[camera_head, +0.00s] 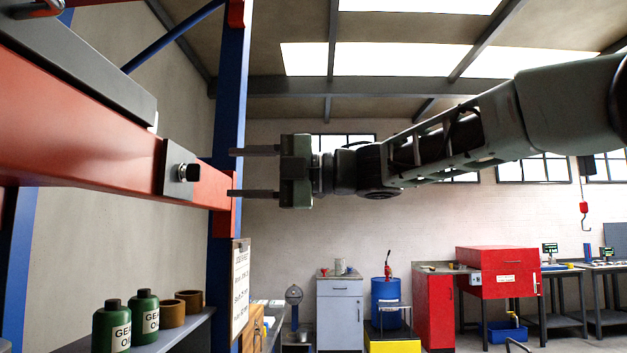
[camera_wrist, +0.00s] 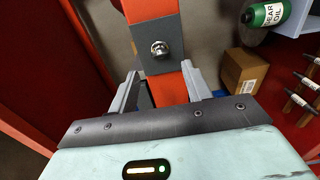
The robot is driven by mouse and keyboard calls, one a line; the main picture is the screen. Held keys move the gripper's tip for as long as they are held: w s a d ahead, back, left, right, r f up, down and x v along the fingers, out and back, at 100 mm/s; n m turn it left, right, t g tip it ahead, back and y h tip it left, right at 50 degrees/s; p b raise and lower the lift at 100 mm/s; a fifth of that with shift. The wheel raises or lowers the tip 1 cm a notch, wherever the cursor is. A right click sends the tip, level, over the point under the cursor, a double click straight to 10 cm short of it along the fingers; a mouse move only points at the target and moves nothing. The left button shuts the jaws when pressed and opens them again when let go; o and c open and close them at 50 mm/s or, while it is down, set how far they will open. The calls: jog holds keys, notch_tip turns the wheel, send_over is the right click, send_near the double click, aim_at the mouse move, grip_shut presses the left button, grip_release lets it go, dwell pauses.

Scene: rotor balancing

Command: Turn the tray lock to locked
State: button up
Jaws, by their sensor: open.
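A dark grey plate (camera_head: 174,165) with a round metal knob or bolt (camera_head: 188,173) sits on the side of a red beam (camera_head: 90,150); it looks like the tray lock, but no lock marking is readable. My gripper (camera_head: 229,172) is open and empty, its two fingers pointing left toward the knob, a short gap from it. In the wrist view the knob (camera_wrist: 159,48) lies ahead, roughly centred between the open fingers and beyond their tips. Whether the lock stands locked or unlocked cannot be told.
A blue upright (camera_head: 228,100) stands behind the fingers. A grey tray edge (camera_head: 80,75) lies above the beam. Green oil bottles (camera_head: 145,315) stand on a shelf below. A cardboard box (camera_wrist: 245,78) shows at right in the wrist view. The space around my gripper looks clear.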

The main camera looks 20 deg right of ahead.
jog(key=b+v, duration=0.2)
jog(key=v, duration=0.9)
jog(key=shift+d, duration=0.2)
jog(key=w+a+f+m+t+h, duration=0.4)
jog(key=w+a+f+m+t, duration=0.3)
jog(key=m, duration=0.5)
jog(key=s+f+m+g+h, duration=0.1)
jog(key=s+f+m+h, duration=0.2)
jog(key=f, duration=0.6)
jog(key=f+m+h, duration=0.3)
jog(key=f+m, duration=0.2)
jog(key=f, duration=0.4)
jog(key=s+f+m+g+h, duration=0.35)
jog(key=s+f+g, duration=0.25)
jog(key=s+f, duration=0.7)
jog(key=s+d+f+g+h, duration=0.1)
jog(key=s+f+g, duration=0.2)
jog(key=s+f, duration=0.2)
jog(key=s+d+f+m+g+h, duration=0.1)
jog(key=s+d+f+g+h, duration=0.1)
jog(key=s, duration=0.8)
notch_tip(320, 180, down, 3)
jog(key=shift+s+d+r+g, duration=0.2)
jog(key=shift+s+g, duration=0.1)
jog(key=shift+g, duration=0.3)
